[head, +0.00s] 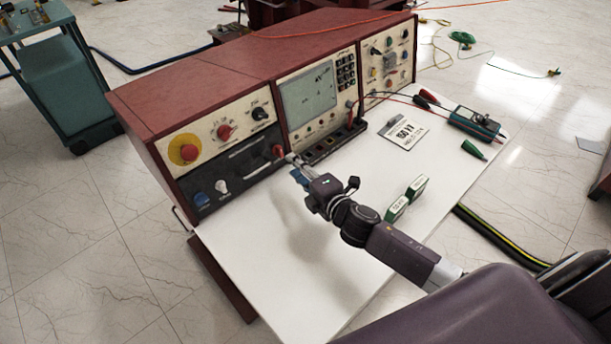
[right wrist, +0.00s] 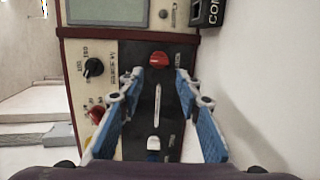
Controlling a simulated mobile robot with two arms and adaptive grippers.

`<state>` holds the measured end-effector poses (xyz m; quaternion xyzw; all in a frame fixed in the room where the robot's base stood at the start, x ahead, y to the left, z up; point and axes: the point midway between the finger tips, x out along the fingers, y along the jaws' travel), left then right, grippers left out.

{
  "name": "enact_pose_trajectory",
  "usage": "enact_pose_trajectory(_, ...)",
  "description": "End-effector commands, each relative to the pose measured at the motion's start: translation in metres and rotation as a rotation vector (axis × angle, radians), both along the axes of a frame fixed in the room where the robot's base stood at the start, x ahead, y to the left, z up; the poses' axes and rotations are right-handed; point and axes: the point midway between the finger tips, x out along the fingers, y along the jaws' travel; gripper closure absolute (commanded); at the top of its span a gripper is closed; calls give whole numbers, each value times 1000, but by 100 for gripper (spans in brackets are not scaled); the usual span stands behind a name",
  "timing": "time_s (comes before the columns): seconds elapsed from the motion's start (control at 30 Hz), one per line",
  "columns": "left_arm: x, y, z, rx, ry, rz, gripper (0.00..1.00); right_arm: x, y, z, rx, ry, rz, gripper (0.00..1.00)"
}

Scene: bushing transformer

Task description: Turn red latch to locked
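The red latch (head: 279,151) is a small red knob at the right end of the console's black lower panel (head: 232,172). In the right wrist view, the red latch (right wrist: 159,59) sits ahead at the top centre, between and just beyond the fingertips. My right gripper (head: 290,159) reaches the panel front close beside the latch. In its own wrist view the right gripper (right wrist: 160,74) has its two blue-padded fingers spread apart, with nothing visibly held. I cannot tell whether a fingertip touches the latch. My left gripper is not in view.
The console has a red emergency button (head: 187,152), a screen (head: 309,94) and several knobs. The front left tabletop is clear.

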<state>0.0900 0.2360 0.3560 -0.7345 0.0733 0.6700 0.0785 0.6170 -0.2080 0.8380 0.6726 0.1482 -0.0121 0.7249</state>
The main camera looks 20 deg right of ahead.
Motion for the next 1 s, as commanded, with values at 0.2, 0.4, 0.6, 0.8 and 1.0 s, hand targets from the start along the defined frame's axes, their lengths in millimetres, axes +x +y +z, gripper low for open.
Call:
enact_pose_trajectory(0.2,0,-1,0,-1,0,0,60,-35,-6,7,0,1,1,68)
enact_pose_trajectory(0.4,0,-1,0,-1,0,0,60,-48,-9,11,-1,1,0,68)
enact_pose_trajectory(0.6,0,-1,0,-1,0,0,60,-50,-9,12,-1,0,0,68)
enact_pose_trajectory(0.8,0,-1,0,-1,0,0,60,-50,-9,12,-1,0,0,68)
enact_pose_trajectory(1.0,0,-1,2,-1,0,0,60,-50,-9,14,-1,0,0,68)
